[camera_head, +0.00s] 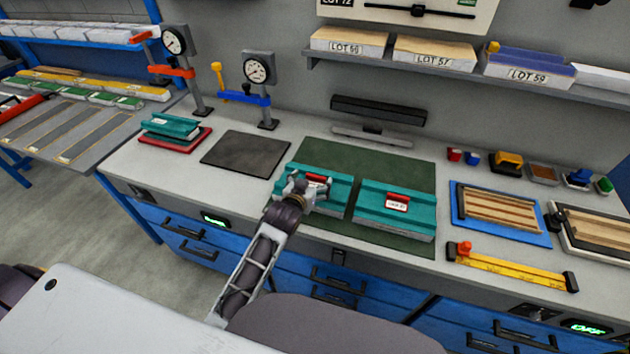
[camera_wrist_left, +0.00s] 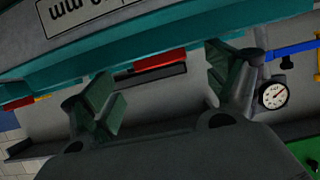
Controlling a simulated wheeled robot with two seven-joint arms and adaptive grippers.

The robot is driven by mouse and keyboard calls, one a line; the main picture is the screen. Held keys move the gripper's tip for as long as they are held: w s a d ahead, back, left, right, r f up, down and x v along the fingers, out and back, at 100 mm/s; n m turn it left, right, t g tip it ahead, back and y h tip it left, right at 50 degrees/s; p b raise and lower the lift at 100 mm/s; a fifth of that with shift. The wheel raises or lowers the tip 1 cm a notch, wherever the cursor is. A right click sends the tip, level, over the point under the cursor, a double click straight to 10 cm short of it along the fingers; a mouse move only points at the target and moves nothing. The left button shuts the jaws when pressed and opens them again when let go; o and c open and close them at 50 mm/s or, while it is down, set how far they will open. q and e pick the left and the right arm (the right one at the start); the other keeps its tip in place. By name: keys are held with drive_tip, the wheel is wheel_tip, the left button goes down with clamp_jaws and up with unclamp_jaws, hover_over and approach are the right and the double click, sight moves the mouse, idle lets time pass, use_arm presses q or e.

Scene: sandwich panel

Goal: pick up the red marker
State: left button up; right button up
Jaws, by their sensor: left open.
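Two teal panels lie on the dark green mat (camera_head: 375,165): a left one (camera_head: 339,200) and a right one (camera_head: 372,217). Each bears a small red bar above a white label. The red bar (camera_head: 317,179) on the left panel, which looks like the red marker, is partly hidden by my left gripper (camera_head: 319,187). In the left wrist view a red bar (camera_wrist_left: 152,62) shows below the teal panel (camera_wrist_left: 150,35), between the spread fingers of the left gripper (camera_wrist_left: 165,78). The gripper is open and empty; I cannot tell whether it touches the bar. My right gripper is out of view.
A second red bar (camera_head: 399,195) lies on the right panel. A dark plate (camera_head: 245,153) and dial gauges (camera_head: 258,70) stand to the left. A blue tray (camera_head: 541,231), small coloured parts and a yellow ruler (camera_head: 510,267) lie to the right. Bare bench shows between them.

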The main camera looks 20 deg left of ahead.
sight(315, 178)
use_arm(q)
drive_tip(key=shift+x, duration=1.9)
drive_tip(key=shift+f, duration=0.1)
drive_tip(key=shift+s, duration=0.15)
drive_tip(key=c, duration=1.1)
